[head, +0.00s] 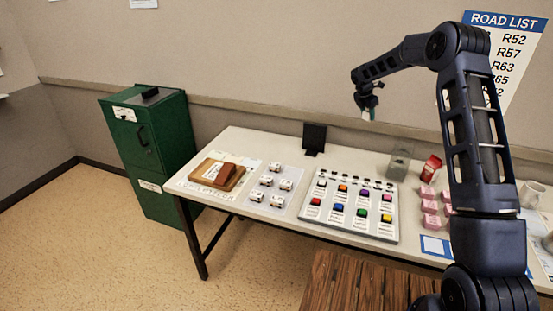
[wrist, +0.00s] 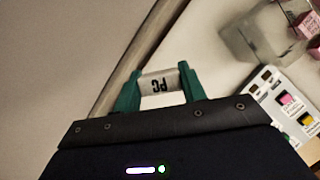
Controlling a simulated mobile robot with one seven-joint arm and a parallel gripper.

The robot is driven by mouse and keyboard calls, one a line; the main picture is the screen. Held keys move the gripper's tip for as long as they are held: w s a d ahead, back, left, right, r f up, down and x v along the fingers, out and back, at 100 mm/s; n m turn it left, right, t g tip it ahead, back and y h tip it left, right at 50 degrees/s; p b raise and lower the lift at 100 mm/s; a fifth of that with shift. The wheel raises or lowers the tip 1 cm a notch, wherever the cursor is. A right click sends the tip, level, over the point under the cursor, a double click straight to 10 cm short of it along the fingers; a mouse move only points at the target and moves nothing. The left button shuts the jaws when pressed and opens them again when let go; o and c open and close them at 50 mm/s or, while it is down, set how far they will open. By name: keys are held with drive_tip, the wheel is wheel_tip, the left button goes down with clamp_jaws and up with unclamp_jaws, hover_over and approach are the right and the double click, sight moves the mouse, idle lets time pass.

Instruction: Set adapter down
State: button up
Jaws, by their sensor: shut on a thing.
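My gripper (head: 367,104) is raised above the back of the long table, in front of the wall. In the wrist view its two green fingers (wrist: 158,88) are shut on a pale grey-white adapter (wrist: 160,83) marked "PC". In the head view the adapter is only a tiny pale shape at the fingertips, and its details are too small to tell. The adapter is held clear of the table.
The table (head: 240,138) carries a panel with coloured buttons (head: 350,207), several white blocks (head: 265,181), a wooden board (head: 208,184), a black stand (head: 314,138), a grey translucent box (head: 399,164), a red carton (head: 431,167) and pink blocks (head: 429,207). A green cabinet (head: 150,150) stands left.

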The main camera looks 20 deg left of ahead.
drive_tip(key=s+a+n+t+y, duration=0.15)
drive_tip(key=s+a, duration=0.25)
drive_tip(key=a, duration=0.7)
drive_tip(key=s+a+n+g, duration=0.1)
drive_tip(key=s+a+n, duration=0.2)
drive_tip(key=a, duration=0.8)
drive_tip(key=n+y, duration=0.2)
drive_tip(key=n, duration=0.2)
hover_over(277, 156)
drive_tip(key=shift+t+h, duration=0.25)
drive_tip(key=shift+t, duration=0.1)
drive_tip(key=f, duration=1.3)
drive_tip(key=s+f, duration=0.1)
drive_tip(key=f, duration=0.5)
drive_tip(key=shift+f, duration=0.35)
drive_tip(key=shift+f, duration=0.15)
drive_tip(key=o, duration=0.9)
drive_tip(key=shift+c, duration=0.2)
drive_tip(key=shift+o, duration=0.4)
drive_tip(key=shift+s+r, duration=0.1)
drive_tip(key=shift+r, duration=0.2)
drive_tip(key=v, duration=1.1)
drive_tip(key=shift+s+r, duration=0.2)
drive_tip(key=shift+r, duration=0.1)
